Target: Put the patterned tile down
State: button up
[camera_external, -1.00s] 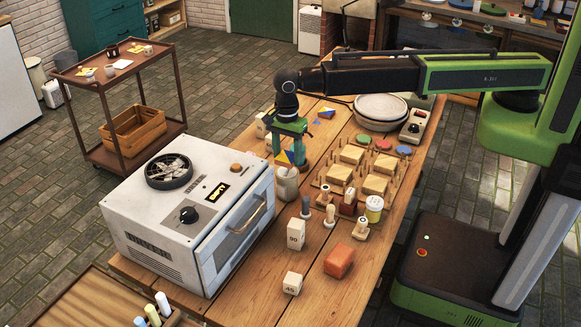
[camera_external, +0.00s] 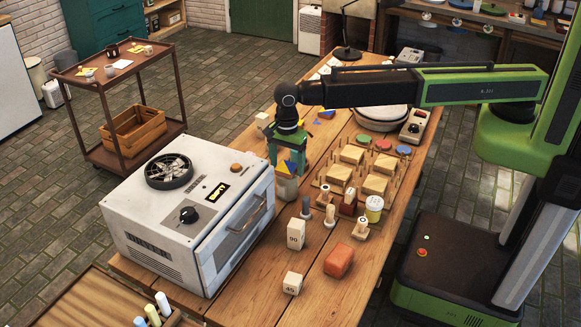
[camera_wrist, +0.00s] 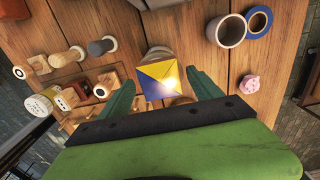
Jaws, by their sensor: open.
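The patterned tile (camera_wrist: 158,80) is a square with yellow, blue and pale triangles. In the wrist view it lies between the two fingers of my gripper (camera_wrist: 160,82), with a gap on each side. In the external view the tile (camera_external: 287,168) shows between the fingertips, just above a pale round jar (camera_external: 285,188) on the table. The jar's top is partly hidden by the tile and the fingers. My gripper (camera_external: 288,160) is open. I cannot tell whether the tile rests on the jar.
The white dryer (camera_external: 190,215) stands close on the left. A wooden rack with square blocks (camera_external: 352,154) is to the right. A block marked 90 (camera_external: 295,233) and an orange block (camera_external: 338,260) stand in front. Wrist view: a grey cup (camera_wrist: 226,30) and a pink pig (camera_wrist: 250,83).

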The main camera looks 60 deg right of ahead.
aim_at(288, 166)
notch_tip(288, 166, up, 12)
jog(key=p, duration=1.2)
jog(key=shift+r, duration=0.25)
jog(key=shift+f, duration=0.1)
jog(key=s+d+n, duration=0.3)
jog(key=d+n, duration=0.3)
jog(key=d, duration=0.9)
jog(key=s+d+n, duration=0.3)
jog(key=d+n, duration=0.3)
jog(key=d, duration=0.9)
jog(key=s+d+n, duration=0.3)
jog(key=d+n, duration=0.3)
jog(key=d, duration=0.9)
jog(key=shift+s, duration=0.35)
